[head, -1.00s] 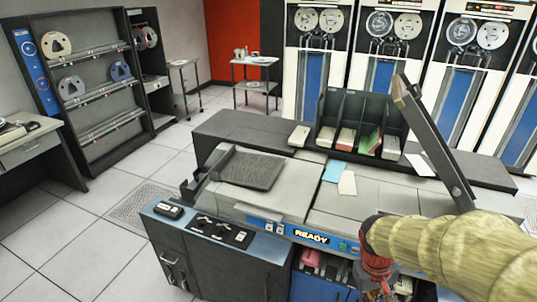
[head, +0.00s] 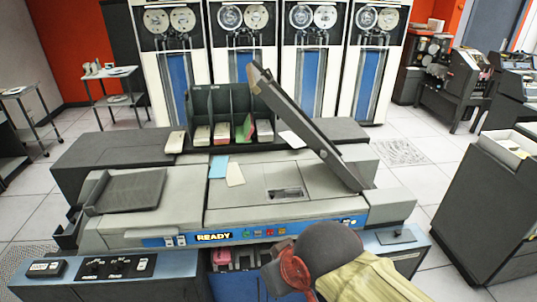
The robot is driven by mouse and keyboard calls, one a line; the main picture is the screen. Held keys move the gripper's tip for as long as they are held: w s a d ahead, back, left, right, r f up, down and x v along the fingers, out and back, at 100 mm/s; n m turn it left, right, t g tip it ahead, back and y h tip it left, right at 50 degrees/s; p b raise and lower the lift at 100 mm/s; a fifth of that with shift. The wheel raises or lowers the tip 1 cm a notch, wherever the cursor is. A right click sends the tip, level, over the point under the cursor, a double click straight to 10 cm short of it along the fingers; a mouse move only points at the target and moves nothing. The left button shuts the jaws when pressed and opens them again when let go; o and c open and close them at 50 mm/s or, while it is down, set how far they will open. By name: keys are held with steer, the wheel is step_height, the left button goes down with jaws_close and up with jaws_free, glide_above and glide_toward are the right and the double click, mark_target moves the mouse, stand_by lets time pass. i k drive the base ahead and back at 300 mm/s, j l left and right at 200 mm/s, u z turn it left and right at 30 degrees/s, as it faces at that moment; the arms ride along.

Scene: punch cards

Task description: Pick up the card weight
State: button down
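I cannot tell for sure which thing is the card weight. A dark ribbed plate (head: 133,191) lies tilted on the left part of the card machine (head: 290,215). A small black block with a pale label (head: 47,268) sits on the lower left ledge. A flat dark piece (head: 397,236) lies on the right ledge. My arm enters from the bottom, and the red part by my gripper (head: 293,272) is in front of the machine, apart from these. The fingertips do not show clearly.
A long dark lid (head: 305,125) stands raised at a slant over the machine's right half. A divided card rack (head: 220,115) stands behind. Blue (head: 218,167) and cream (head: 235,174) cards lie on top. A dark cabinet (head: 490,210) stands right; floor lies between.

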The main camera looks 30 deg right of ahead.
mark_target(389, 237)
steer(key=z, duration=2.05)
steer(key=i+z, duration=0.3)
steer(key=i+j+z, duration=0.3)
steer(key=i, duration=0.2)
steer(key=i+j+z, duration=0.15)
steer(key=i+z, duration=0.2)
steer(key=i, duration=0.1)
